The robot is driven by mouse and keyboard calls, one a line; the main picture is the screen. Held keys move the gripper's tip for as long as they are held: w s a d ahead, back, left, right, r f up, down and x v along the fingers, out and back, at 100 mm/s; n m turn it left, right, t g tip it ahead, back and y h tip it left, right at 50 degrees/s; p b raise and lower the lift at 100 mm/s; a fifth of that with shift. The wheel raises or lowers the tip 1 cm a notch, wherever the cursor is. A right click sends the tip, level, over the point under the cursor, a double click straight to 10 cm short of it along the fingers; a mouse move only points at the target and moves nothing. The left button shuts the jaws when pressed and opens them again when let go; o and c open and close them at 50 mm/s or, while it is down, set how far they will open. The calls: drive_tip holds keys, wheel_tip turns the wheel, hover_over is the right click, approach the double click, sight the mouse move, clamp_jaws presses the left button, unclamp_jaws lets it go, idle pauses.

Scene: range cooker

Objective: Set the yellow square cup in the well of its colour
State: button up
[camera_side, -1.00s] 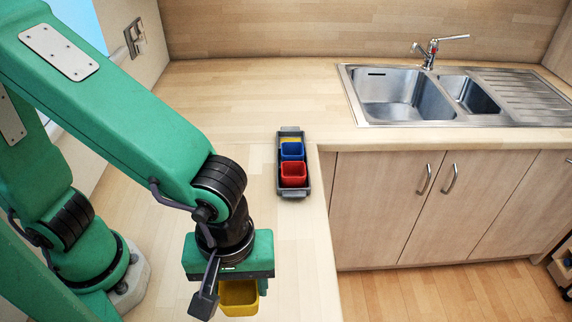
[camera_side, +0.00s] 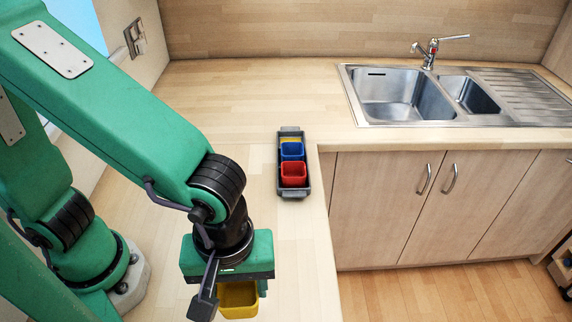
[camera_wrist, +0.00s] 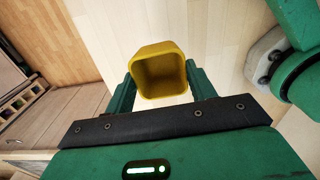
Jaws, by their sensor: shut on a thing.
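The yellow square cup (camera_side: 238,300) is between the jaws of my gripper (camera_side: 232,295), low in the side view over the near part of the worktop. In the wrist view the cup (camera_wrist: 160,71) shows its open mouth, and the fingers of my gripper (camera_wrist: 158,82) press on its two sides. A dark grey tray (camera_side: 290,193) lies farther back near the worktop edge. A red cup (camera_side: 293,174) and a blue cup (camera_side: 292,151) sit in it. The yellow well (camera_side: 290,139) shows at its far end, partly hidden behind the blue cup.
The worktop (camera_side: 235,90) is clear between my gripper and the tray. The worktop's right edge drops to the floor beside cupboards (camera_side: 400,205). A steel sink (camera_side: 395,95) with a tap (camera_side: 430,50) is at the back right.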

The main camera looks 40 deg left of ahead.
drive_tip(key=w+a+r+n, duration=0.2)
drive_tip(key=w+n, duration=0.6)
drive_tip(key=w, duration=1.2)
drive_tip(key=n, duration=0.9)
approach(291, 128)
drive_tip(key=s+d+f, duration=0.2)
drive_tip(key=s+d, duration=0.2)
drive_tip(key=shift+a, duration=0.25)
drive_tip(key=shift+f, duration=0.1)
drive_tip(key=shift+f, duration=1.9)
drive_tip(key=shift+f, duration=0.1)
